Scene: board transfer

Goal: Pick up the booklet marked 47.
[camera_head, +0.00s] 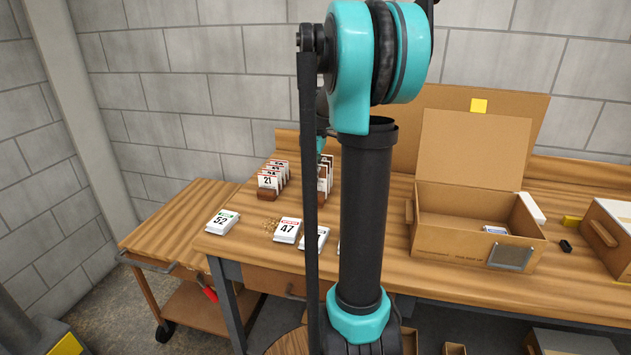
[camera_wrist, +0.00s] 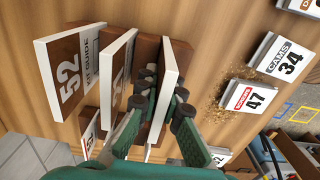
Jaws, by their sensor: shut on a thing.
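A white booklet marked 47 (camera_head: 288,230) with a red strip lies flat on the workbench in the head view. It also lies flat at right in the wrist view, clear of my gripper (camera_wrist: 160,92). My gripper's green fingers are shut on a standing booklet (camera_wrist: 168,78) with a white edge and brown side, in a row of upright booklets. The number on this held booklet cannot be read. A standing booklet marked 52 (camera_wrist: 70,72) is to its left, with another between them. In the head view my arm hides most of the gripper.
A flat booklet marked 34 (camera_wrist: 282,58) lies beside 47. Tan crumbs (camera_head: 270,223) lie near 47. Another 52 (camera_head: 222,222) lies flat at the left. Standing booklets marked 21 (camera_head: 268,181) are behind. An open cardboard box (camera_head: 455,245) stands at right.

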